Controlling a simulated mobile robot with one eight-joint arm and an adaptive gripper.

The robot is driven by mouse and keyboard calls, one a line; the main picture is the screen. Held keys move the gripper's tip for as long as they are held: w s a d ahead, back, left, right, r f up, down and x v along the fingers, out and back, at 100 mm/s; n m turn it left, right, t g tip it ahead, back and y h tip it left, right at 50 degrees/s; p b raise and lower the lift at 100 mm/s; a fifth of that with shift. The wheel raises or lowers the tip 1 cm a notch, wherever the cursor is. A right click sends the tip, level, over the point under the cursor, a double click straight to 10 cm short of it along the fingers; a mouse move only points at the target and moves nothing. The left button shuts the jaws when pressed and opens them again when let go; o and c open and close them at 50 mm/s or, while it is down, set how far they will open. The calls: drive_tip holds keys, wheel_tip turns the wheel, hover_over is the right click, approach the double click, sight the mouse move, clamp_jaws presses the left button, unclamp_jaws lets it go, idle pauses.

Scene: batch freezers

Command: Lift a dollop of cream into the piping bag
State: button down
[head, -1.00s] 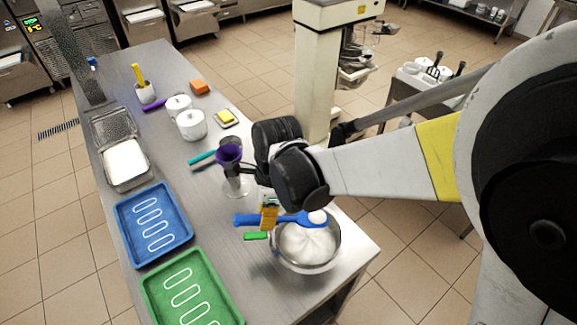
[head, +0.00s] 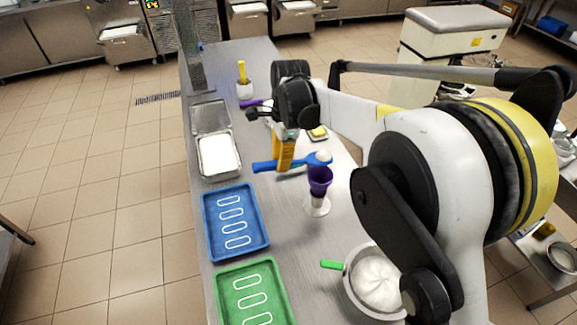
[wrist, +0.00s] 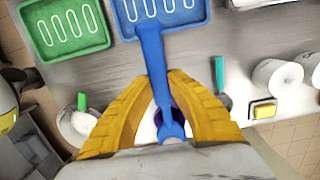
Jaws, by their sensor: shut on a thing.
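My gripper (head: 284,160) has yellow fingers and is shut on the handle of a blue spoon (head: 265,166); the spoon also shows between the fingers in the wrist view (wrist: 152,48). A white dollop of cream (head: 323,155) sits in the spoon's bowl. The spoon's bowl is just above the mouth of the purple piping bag (head: 320,180), which stands upright in a clear holder (head: 317,208). In the wrist view the bag is mostly hidden behind the spoon and fingers. A steel bowl (head: 349,287) of whipped cream (head: 376,280) stands at the near right of the table.
A green-handled tool (head: 331,265) rests at the bowl's rim. Blue (head: 209,238) and green (head: 226,296) trays lie at the left, with a steel pan (head: 205,172) behind. White tubs (wrist: 278,76) and a yellow sponge (head: 318,132) are farther back.

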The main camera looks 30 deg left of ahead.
drive_tip(key=shift+s+d+f+b, duration=0.15)
drive_tip(key=shift+f+b, duration=0.45)
drive_tip(key=shift+f, duration=0.6)
drive_tip(key=shift+f+t+y, duration=0.1)
drive_tip(key=shift+t+y, duration=0.4)
drive_tip(key=t+y+b, duration=0.3)
drive_tip(key=b, duration=0.3)
drive_tip(key=s+d+f+t+y+b, duration=0.1)
drive_tip(key=t+y+b, duration=0.2)
drive_tip(key=b, duration=0.3)
drive_tip(key=f+n+t+y+b, duration=0.1)
drive_tip(key=t+y+b, duration=0.1)
drive_tip(key=y+b, duration=0.3)
drive_tip(key=shift+s+d+t+b, duration=0.2)
drive_tip(key=shift+d+t+b, duration=0.2)
drive_tip(key=shift+b, duration=0.2)
drive_tip(key=shift+r, duration=0.15)
drive_tip(key=shift+r+p, duration=0.3)
drive_tip(key=shift+p, duration=0.95)
drive_tip(key=shift+p, duration=0.45)
